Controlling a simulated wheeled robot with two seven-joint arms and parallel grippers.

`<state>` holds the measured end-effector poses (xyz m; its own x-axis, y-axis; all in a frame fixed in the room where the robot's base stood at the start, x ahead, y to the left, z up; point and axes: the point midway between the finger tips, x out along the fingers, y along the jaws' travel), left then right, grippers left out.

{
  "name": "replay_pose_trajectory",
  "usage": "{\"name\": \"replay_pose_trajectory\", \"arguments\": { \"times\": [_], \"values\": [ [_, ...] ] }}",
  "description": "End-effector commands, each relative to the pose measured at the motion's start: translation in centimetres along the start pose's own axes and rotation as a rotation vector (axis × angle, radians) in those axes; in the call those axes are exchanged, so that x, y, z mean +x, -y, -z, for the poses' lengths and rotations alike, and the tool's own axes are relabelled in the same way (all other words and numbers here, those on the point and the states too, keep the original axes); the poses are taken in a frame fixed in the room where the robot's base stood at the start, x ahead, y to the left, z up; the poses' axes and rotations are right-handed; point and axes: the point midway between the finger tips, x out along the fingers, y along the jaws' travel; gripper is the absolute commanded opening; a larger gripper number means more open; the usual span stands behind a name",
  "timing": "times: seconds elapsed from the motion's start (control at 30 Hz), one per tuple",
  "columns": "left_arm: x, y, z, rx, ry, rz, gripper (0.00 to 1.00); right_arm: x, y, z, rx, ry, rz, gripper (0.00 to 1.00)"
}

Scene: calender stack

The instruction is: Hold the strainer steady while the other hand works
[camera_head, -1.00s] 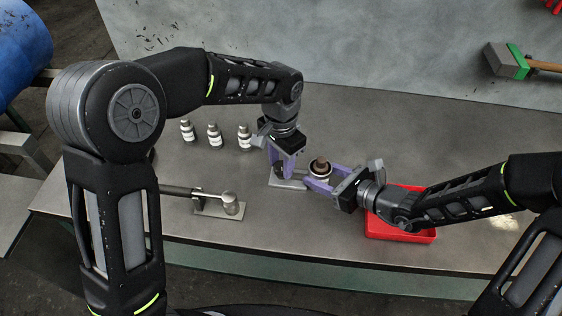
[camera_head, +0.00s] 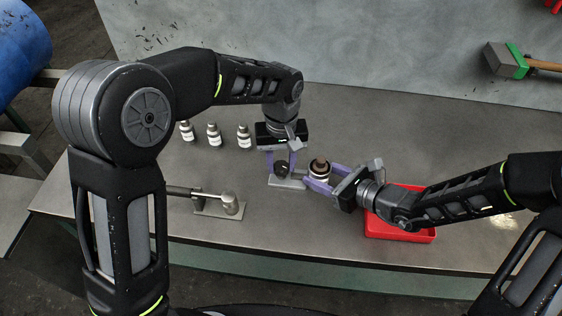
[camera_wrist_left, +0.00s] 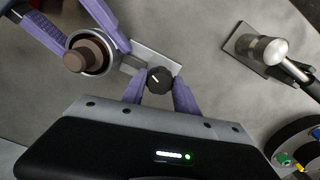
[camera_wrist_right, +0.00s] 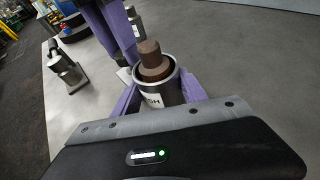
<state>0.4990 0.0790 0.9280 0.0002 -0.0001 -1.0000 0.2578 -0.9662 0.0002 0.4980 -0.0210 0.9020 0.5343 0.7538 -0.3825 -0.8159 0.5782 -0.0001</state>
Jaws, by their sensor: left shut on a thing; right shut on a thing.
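A silver metal cup, which I take to be the strainer (camera_head: 320,177), stands upright with a brown stepped plug (camera_wrist_right: 152,62) sticking out of its top. Its white label partly shows in the right wrist view, ending in "SH". My right gripper (camera_head: 318,172) is shut around the cup from the right, one finger on each side. A black knob (camera_wrist_left: 159,80) with a white pointer line sits on a small grey plate (camera_wrist_left: 157,54) beside the cup. My left gripper (camera_head: 281,171) is shut on this knob from above. The cup's bottom is hidden.
Several small labelled bottles (camera_head: 214,135) stand behind and left. A metal fixture with a round-topped cylinder (camera_head: 231,203) lies at front left. A red tray (camera_head: 432,236) sits under my right arm. A green-banded mallet (camera_head: 518,62) is at the back right.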

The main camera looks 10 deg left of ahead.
Motion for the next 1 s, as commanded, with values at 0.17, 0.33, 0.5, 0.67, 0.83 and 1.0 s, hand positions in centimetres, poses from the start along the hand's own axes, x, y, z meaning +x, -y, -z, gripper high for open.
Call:
{"name": "replay_pose_trajectory", "arguments": {
  "times": [0.17, 0.33, 0.5, 0.67, 0.83, 1.0],
  "values": [
    [0.12, 0.04, 0.02, -0.166, 0.0, 0.002, 0.0, 0.0, -0.06, 0.0, -0.002, 0.0, -0.001, 0.0],
    [0.15, 0.06, 0.04, -0.327, -0.001, 0.003, 0.0, 0.0, -0.06, -0.01, -0.002, 0.001, -0.002, 0.0],
    [0.16, 0.05, 0.05, -0.49, -0.001, 0.003, 0.0, 0.0, -0.07, -0.01, -0.002, 0.001, -0.002, 0.0],
    [0.16, 0.01, 0.06, -0.641, -0.001, 0.003, 0.0, 0.0, -0.07, -0.01, -0.002, 0.001, -0.002, 0.0],
    [0.15, 0.0, 0.08, -0.8, -0.001, 0.003, 0.0, 0.0, -0.08, -0.01, -0.002, 0.001, -0.002, 0.0],
    [0.17, 0.02, 0.1, -0.939, -0.001, 0.003, 0.0, 0.0, -0.08, -0.02, -0.002, 0.001, -0.002, 0.0]
  ]
}}
